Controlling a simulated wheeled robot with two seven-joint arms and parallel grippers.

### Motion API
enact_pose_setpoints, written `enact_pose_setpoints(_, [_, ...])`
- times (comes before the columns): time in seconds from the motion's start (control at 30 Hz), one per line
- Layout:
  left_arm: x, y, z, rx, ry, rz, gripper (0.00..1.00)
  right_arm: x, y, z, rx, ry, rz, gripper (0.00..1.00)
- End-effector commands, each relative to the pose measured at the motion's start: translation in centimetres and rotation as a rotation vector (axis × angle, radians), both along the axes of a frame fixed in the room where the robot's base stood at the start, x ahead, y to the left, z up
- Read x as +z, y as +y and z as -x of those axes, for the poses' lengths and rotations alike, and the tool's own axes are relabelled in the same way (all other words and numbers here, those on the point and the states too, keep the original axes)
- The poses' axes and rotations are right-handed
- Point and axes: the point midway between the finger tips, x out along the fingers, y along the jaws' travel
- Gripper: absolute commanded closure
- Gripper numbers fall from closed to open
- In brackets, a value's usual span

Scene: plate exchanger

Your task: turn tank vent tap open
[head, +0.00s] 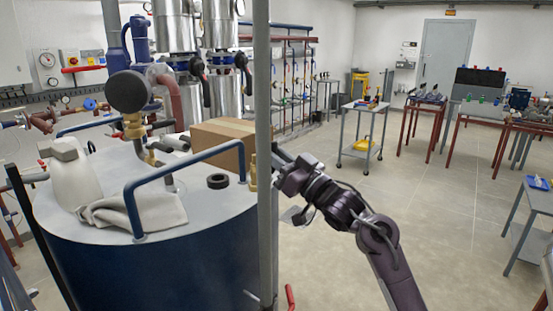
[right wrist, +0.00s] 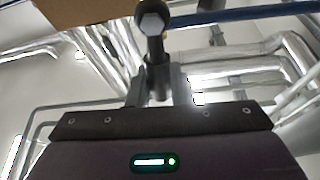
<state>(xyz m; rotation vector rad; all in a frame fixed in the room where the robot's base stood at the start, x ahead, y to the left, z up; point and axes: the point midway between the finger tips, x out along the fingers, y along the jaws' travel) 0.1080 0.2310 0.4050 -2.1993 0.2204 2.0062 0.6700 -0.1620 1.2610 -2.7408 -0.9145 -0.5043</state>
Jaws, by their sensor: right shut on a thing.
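The dark blue tank (head: 150,265) with its grey lid fills the left of the head view. A small brass fitting (head: 253,176), apparently the vent tap, stands at the lid's right edge, partly hidden by an upright grey pole. My right gripper (head: 277,160) reaches in from the right at this fitting, its fingertips partly behind the pole. In the right wrist view my fingers (right wrist: 158,88) are shut on a grey stem-like part of the tap (right wrist: 152,22), with a dark rounded end above it. How far the tap is turned cannot be told. My left gripper is out of view.
The grey pole (head: 264,100) stands right beside my right gripper. On the lid are a blue rail (head: 185,170), a black ring (head: 217,181), a cloth (head: 135,212), a white bottle (head: 72,180) and a cardboard box (head: 222,140). Open floor lies right of the tank.

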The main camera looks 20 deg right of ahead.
Motion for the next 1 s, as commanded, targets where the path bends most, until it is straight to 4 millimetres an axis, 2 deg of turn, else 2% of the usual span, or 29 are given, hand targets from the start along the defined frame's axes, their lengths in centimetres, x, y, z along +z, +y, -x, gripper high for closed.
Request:
enact_pose_setpoints(0.3, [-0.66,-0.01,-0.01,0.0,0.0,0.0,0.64,-0.39,0.6,0.32,0.004,-0.05,0.078,1.0])
enact_pose_setpoints(0.77, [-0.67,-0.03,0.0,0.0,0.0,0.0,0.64,-0.38,0.69,0.37,0.004,-0.057,0.088,1.0])
enact_pose_setpoints(0.8, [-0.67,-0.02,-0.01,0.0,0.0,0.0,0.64,-0.38,0.69,0.37,0.004,-0.057,0.088,0.79])
enact_pose_setpoints(0.93, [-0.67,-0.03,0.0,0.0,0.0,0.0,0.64,-0.29,0.63,0.37,0.003,-0.058,0.085,0.62])
enact_pose_setpoints(1.0, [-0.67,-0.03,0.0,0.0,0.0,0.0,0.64,-0.22,0.62,0.38,0.003,-0.059,0.085,0.59])
